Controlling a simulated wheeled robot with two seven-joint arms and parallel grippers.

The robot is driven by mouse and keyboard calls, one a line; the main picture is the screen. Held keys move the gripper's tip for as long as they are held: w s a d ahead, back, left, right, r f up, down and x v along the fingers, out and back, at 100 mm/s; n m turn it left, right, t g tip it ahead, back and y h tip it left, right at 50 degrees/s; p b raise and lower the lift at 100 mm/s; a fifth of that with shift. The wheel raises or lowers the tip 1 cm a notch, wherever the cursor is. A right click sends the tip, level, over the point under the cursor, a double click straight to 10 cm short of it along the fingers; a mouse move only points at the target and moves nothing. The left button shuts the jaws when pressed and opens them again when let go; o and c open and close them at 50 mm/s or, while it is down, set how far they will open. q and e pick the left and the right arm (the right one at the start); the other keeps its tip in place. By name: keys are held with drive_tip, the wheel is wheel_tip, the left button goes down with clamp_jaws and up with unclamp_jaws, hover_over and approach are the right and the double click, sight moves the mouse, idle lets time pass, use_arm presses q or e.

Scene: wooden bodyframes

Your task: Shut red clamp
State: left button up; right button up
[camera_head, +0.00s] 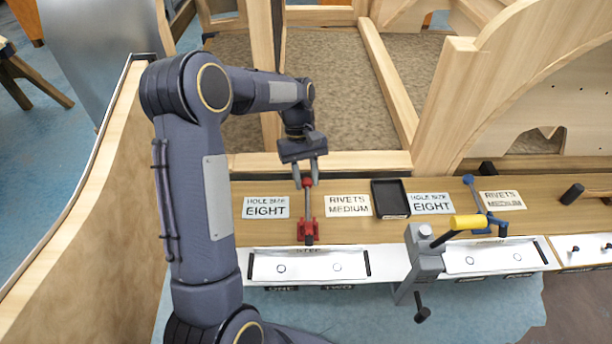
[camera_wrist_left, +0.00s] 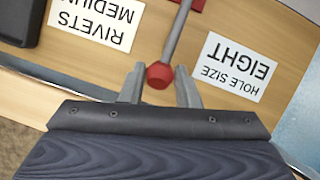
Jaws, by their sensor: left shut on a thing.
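The red clamp (camera_head: 308,231) stands on the wooden bench between two printed labels, its red base at the front edge and its grey lever arm reaching back to a red knob (camera_wrist_left: 160,75). My left gripper (camera_head: 307,178) is at the knob end of the lever, with a finger on each side of the knob. In the left wrist view my left gripper (camera_wrist_left: 160,88) is shut on the red knob, and the grey lever runs away from it toward the red base at the top edge. My right gripper does not show in either view.
A black tray (camera_head: 390,199) lies between labels. White trays (camera_head: 308,265) line the bench front. A wooden frame (camera_head: 390,80) rises behind the bench.

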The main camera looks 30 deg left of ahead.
sight(307, 198)
use_arm(q)
drive_tip(key=shift+r, duration=0.15)
clamp_jaws()
drive_tip(key=shift+s+d+r+t+y, duration=0.15)
drive_tip(key=shift+r+t+y, duration=0.1)
drive_tip(key=shift+r+t, duration=0.25)
drive_tip(key=shift+s+d+r+t+y, duration=0.15)
drive_tip(key=shift+r+t+y, duration=0.1)
drive_tip(key=shift+r+t, duration=0.2)
drive_tip(key=r+t, duration=0.1)
drive_tip(key=s+r+y+b, duration=0.1)
drive_tip(key=t+b, duration=0.1)
drive_tip(key=shift+s+d+r+t+y, duration=0.25)
drive_tip(key=shift+d+r+t+y, duration=0.05)
drive_tip(key=shift+d+r+t, duration=0.1)
drive_tip(key=shift+s+d+r+t+y+b, duration=0.35)
drive_tip(key=shift+s+r+t+y+b, duration=0.15)
drive_tip(key=shift+s+r+t+y, duration=0.25)
drive_tip(key=shift+s+d+r, duration=0.25)
drive_tip(key=shift+r, duration=0.2)
drive_tip(key=shift+s+d+r, duration=0.1)
drive_tip(key=shift+s, duration=0.2)
drive_tip(key=o, duration=1)
unclamp_jaws()
